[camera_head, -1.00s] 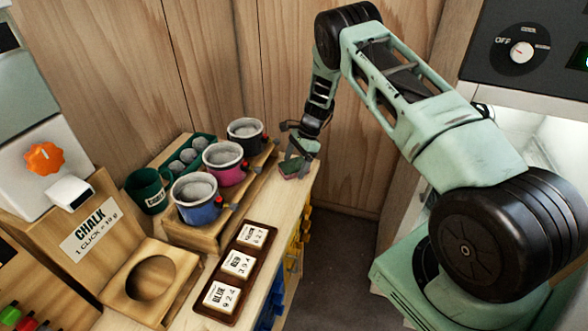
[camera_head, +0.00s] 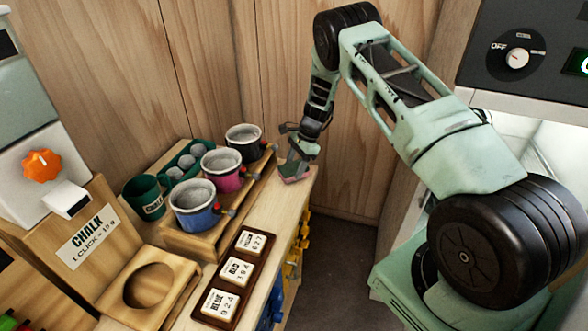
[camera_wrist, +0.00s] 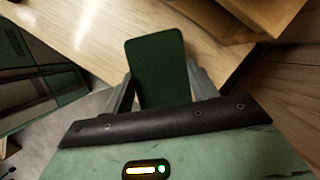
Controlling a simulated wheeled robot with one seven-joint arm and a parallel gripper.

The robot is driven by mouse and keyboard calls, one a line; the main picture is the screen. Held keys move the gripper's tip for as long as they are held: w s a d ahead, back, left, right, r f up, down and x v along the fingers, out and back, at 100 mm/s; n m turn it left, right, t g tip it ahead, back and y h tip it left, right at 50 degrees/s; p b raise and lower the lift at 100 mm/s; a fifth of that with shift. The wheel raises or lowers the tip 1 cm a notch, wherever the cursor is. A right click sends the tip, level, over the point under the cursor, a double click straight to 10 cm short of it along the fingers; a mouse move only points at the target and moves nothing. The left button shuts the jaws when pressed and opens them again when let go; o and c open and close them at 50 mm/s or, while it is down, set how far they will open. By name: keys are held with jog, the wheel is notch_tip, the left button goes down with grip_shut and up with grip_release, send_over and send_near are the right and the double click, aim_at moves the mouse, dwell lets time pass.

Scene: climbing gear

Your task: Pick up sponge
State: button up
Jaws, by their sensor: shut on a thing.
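The sponge (camera_head: 292,178) is at the far end of the wooden counter, low between the fingers of my gripper (camera_head: 294,166). It looks pinkish with a darker side in the head view. In the wrist view the sponge shows a flat dark green face (camera_wrist: 157,68), with a gripper finger on each side of it. My gripper (camera_wrist: 160,95) is shut on the sponge. The sponge is at or very near the counter's end; I cannot tell whether it touches the surface.
Blue (camera_head: 195,207), pink (camera_head: 224,172) and black (camera_head: 244,143) pots of chalk stand on a wooden stand left of my gripper. A green mug (camera_head: 145,198) and a tray of chalk balls (camera_head: 187,160) are behind them. A tray of number tiles (camera_head: 238,270) lies nearer. Wood walls close off the back.

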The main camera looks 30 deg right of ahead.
aim_at(295, 167)
notch_tip(295, 167, up, 6)
jog(key=b, duration=0.3)
jog(key=s+d+b, duration=0.6)
jog(key=s+d, duration=0.6)
jog(key=s, duration=0.3)
jog(key=shift+s, duration=0.3)
jog(key=shift+r, duration=0.1)
jog(key=shift+o, duration=1.1)
jog(key=shift+c, duration=0.4)
